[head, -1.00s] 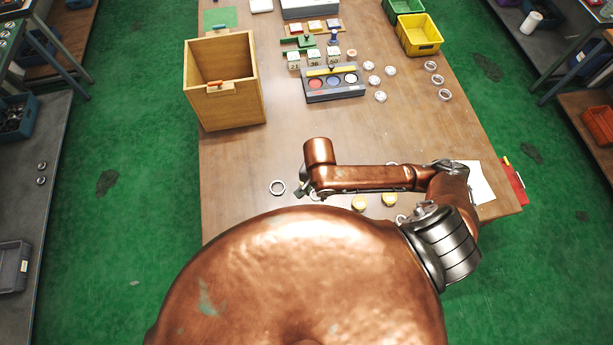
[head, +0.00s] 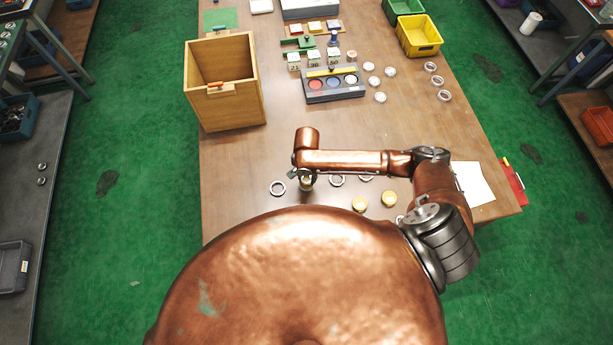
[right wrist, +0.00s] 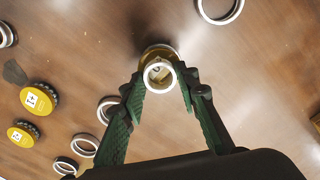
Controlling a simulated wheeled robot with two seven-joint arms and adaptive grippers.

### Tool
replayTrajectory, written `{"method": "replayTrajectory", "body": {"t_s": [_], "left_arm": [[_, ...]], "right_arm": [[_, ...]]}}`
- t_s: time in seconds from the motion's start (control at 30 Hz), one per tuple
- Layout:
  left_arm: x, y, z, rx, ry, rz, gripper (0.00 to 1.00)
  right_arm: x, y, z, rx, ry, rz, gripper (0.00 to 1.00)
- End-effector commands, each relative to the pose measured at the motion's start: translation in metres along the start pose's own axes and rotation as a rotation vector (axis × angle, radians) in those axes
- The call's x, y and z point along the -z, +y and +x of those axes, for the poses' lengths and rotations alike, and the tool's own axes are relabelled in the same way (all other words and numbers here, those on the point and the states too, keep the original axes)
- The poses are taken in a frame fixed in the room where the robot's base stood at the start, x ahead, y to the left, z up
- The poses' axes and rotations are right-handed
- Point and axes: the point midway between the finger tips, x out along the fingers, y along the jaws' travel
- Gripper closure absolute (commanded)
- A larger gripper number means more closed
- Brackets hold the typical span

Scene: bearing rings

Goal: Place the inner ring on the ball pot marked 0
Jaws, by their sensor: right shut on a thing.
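My right gripper (right wrist: 162,80) has its green fingers closed on a small pale ring, the inner ring (right wrist: 147,76), in the right wrist view. A gold ball pot (right wrist: 158,50) shows behind and through the ring; its label is partly seen and I cannot read its mark. I cannot tell whether ring and pot touch. In the head view the right gripper (head: 304,176) is over this pot and mostly hidden by my arm. Two more ball pots with yellow tops, (head: 359,203) and (head: 389,198), stand to the right. My left gripper is not in view.
Larger loose rings lie near the gripper, one left (head: 278,188) and one right (head: 337,181). A wooden box (head: 240,105) stands at the back left. A dark tray with coloured discs (head: 334,94) and several small rings lie farther back. The middle of the table is clear.

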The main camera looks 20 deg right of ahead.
Motion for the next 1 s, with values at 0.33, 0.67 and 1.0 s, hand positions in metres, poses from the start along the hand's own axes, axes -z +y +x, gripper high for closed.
{"method": "replayTrajectory", "body": {"t_s": [0.33, 0.67, 1.0], "left_arm": [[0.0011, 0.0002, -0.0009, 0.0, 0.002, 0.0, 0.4], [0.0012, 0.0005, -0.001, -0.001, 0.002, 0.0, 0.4], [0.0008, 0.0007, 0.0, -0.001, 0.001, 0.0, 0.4]], "right_arm": [[-0.0001, 0.0, 0.0041, 0.0, 0.001, 0.0, 0.96], [0.0001, 0.0, 0.005, 0.0, 0.001, 0.0, 0.54], [-0.0002, -0.0002, -0.0004, 0.001, 0.0, -0.001, 0.54]]}}
